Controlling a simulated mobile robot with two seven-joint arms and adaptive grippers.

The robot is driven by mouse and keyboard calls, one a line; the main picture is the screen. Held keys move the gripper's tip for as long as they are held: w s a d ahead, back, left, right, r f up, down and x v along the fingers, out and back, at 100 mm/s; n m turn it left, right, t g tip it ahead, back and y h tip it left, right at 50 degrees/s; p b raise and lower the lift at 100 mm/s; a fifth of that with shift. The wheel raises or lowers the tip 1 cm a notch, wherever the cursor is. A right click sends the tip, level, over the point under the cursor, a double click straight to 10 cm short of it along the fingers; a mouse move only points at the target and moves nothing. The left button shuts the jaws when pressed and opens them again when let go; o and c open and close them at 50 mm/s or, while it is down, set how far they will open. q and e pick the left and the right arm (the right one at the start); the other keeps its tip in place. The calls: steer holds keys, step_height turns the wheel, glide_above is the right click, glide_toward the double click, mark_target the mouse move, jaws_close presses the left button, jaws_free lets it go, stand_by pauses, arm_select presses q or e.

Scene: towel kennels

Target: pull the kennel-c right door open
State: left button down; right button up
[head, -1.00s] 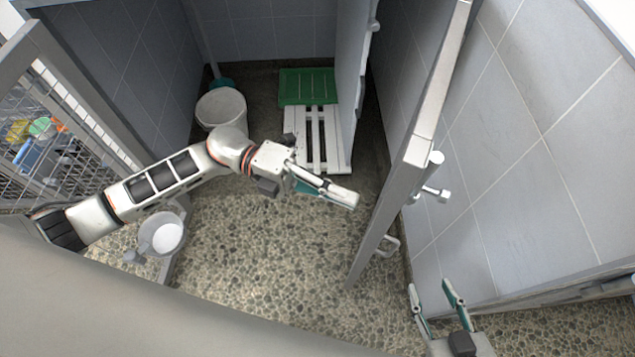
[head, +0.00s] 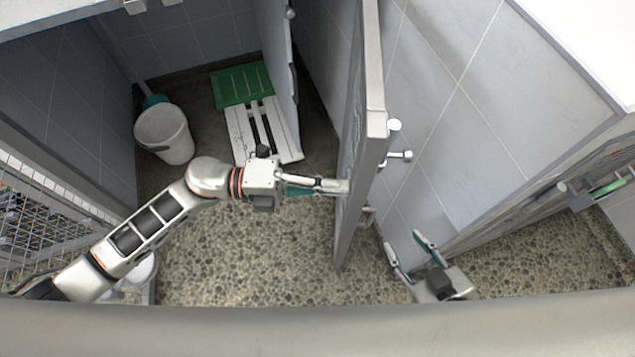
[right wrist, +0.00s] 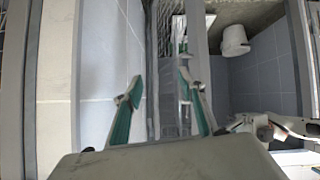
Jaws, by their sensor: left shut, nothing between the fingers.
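A grey door (head: 361,150) stands open in the middle of the head view, its edge toward me. I take it as the kennel-c right door. My right gripper (head: 402,240) is open and empty, right of the handle and apart from the door. In the right wrist view its open fingers (right wrist: 160,82) are in front of a grey upright panel.
Inside the kennel are a white bucket (head: 163,135), a white slatted pallet (head: 283,140) and a green mat (head: 240,85). A tiled wall (head: 460,110) is right of the door. Wire mesh (head: 45,215) stands left.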

arm_select(q)
steer(key=shift+t, duration=0.3)
steer(key=d, duration=0.4)
steer(key=s+d, duration=0.1)
steer(key=d, duration=0.1)
steer(key=shift+d+r+p, duration=0.1)
steer(key=shift+r+p, duration=0.15)
steer(key=shift+p, duration=0.1)
steer(key=shift+s+d+f, duration=0.1)
steer(key=shift+d, duration=0.3)
arm_select(e)
steer(key=shift+s+d+f, duration=0.2)
steer(key=shift+s+d, duration=0.15)
steer(key=shift+d, duration=0.05)
arm_select(q)
steer(key=shift+a, duration=0.15)
steer(key=shift+a, duration=0.3)
steer(key=shift+n, duration=0.3)
steer(key=a, duration=0.4)
steer(key=s+a, duration=0.1)
steer(key=a, duration=0.1)
steer(key=shift+a, duration=0.25)
steer(key=a, duration=0.6)
steer(key=shift+s+a, duration=0.25)
steer(key=shift+a, duration=0.05)
arm_select(e)
steer(key=shift+s+a, duration=0.7)
steer(key=shift+a, duration=0.1)
